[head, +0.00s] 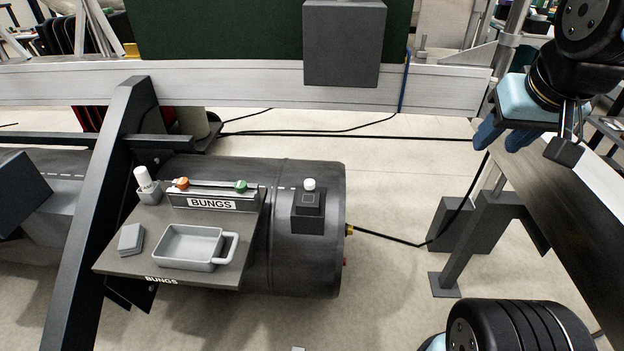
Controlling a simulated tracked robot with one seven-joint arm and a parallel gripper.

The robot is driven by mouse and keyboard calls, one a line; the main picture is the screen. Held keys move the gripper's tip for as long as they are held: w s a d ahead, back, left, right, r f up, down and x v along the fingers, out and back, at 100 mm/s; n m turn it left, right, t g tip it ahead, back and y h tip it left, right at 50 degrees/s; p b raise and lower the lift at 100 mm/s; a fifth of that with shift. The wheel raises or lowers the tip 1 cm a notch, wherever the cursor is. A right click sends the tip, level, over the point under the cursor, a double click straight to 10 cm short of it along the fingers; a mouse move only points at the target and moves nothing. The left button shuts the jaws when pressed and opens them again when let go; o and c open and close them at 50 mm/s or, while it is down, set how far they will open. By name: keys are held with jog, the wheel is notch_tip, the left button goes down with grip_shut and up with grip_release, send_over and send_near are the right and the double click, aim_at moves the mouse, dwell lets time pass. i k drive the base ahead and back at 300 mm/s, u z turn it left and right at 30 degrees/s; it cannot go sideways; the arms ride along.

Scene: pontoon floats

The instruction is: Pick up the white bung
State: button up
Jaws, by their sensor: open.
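A small round white bung (309,184) sits upright on top of a black block-shaped fitting (308,212) on the dark cylindrical float (325,255), near the float's right end. My gripper (506,139) is at the upper right, with blue fingers below a pale blue body. It is open and nothing shows between its fingers. It is well to the right of the white bung and apart from it. A rack labelled BUNGS (214,204) holds an orange bung (182,183) at its left and a green bung (240,186) at its right.
A grey shelf (120,250) beside the float carries a grey handled tray (185,263), a grey block (131,238) and a white-topped cylinder in a cup (147,185). A slanted black post (100,190) stands left. A grey box (344,43) hangs on the rail behind.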

aim_at(309, 185)
jog(key=z, duration=1.5)
jog(key=k, duration=1.5)
jog(key=u, duration=1.5)
jog(key=i, duration=1.15)
jog(key=u, duration=0.1)
